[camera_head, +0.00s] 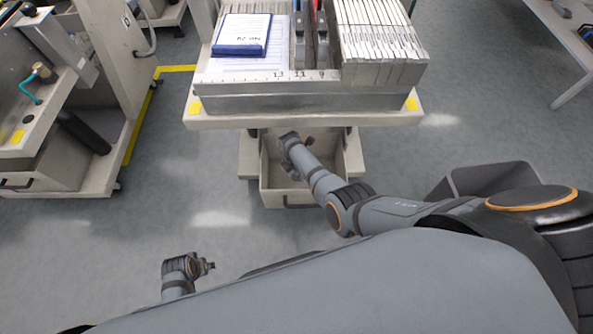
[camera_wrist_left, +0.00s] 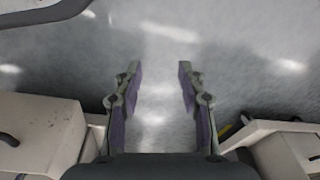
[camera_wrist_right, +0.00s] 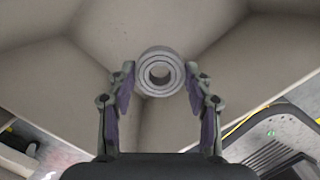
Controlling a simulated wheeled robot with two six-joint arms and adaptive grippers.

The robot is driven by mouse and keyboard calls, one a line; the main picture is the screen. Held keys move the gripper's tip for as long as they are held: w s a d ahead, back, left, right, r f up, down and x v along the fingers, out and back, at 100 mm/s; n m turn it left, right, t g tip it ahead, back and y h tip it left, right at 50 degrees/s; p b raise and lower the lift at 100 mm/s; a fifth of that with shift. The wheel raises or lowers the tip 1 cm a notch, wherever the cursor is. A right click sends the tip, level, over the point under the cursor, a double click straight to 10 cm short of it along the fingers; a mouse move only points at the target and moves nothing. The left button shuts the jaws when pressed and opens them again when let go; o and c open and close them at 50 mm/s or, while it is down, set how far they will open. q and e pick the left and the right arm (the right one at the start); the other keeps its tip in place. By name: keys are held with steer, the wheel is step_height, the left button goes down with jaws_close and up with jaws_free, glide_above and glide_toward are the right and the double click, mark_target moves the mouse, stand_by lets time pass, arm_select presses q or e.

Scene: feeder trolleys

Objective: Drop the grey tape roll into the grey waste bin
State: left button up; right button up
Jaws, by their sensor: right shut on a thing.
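The grey tape roll (camera_wrist_right: 160,72) is a ring held between the fingertips of my right gripper (camera_wrist_right: 160,80). In the head view my right gripper (camera_head: 292,150) is over the open drawer (camera_head: 290,198) under the middle trolley, and the roll cannot be made out there. In the right wrist view, pale drawer walls lie behind the roll. A grey open container, which looks like the waste bin (camera_head: 497,177), stands at the right, partly hidden behind my right arm. My left gripper (camera_head: 210,267) is low at the left over the floor. Its fingers (camera_wrist_left: 160,80) are apart and empty.
The middle trolley's top (camera_head: 305,118) overhangs the drawer and carries a blue-edged pad (camera_head: 242,34) and a row of pale feeders (camera_head: 378,40). Another trolley (camera_head: 60,150) stands at the left. A table (camera_head: 560,30) is at the upper right. The floor between them is clear.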

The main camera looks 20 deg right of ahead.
arm_select(q)
steer(key=shift+s+a+f+p, duration=0.1)
steer(key=shift+s+a+f, duration=0.1)
steer(key=shift+f, duration=0.3)
steer(key=shift+s+a+f+p, duration=0.1)
steer(key=shift+s+f, duration=0.15)
steer(key=shift+f, duration=0.2)
steer(key=shift+s+a+f+p, duration=0.1)
steer(key=shift+s+a+f, duration=0.1)
steer(key=shift+f, duration=0.3)
